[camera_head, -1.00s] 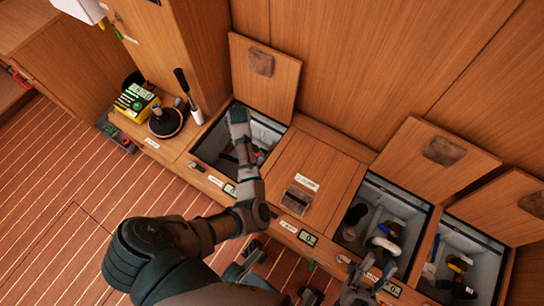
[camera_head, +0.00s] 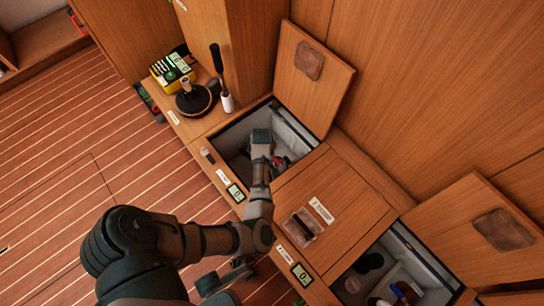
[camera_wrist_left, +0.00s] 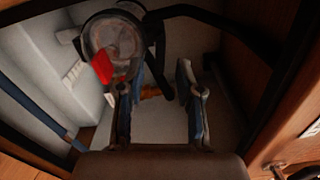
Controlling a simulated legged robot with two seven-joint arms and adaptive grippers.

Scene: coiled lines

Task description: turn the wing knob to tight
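In the left wrist view, a round, clear-topped fitting (camera_wrist_left: 112,38) sits inside a pale locker, with a red part (camera_wrist_left: 103,66) at its lower edge. I cannot tell for sure whether the red part is the wing knob. My left gripper (camera_wrist_left: 160,88) is open, its two fingers apart with nothing between them. The left finger overlaps the view of the fitting's lower right side; contact cannot be told. In the head view, my left arm reaches into the open left locker (camera_head: 232,134), where a bit of red shows beside it.
The locker's raised lid (camera_head: 312,75) leans behind it. A closed hatch with a clear latch (camera_head: 303,226) lies to its right, then another open locker (camera_head: 432,262) with several items.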

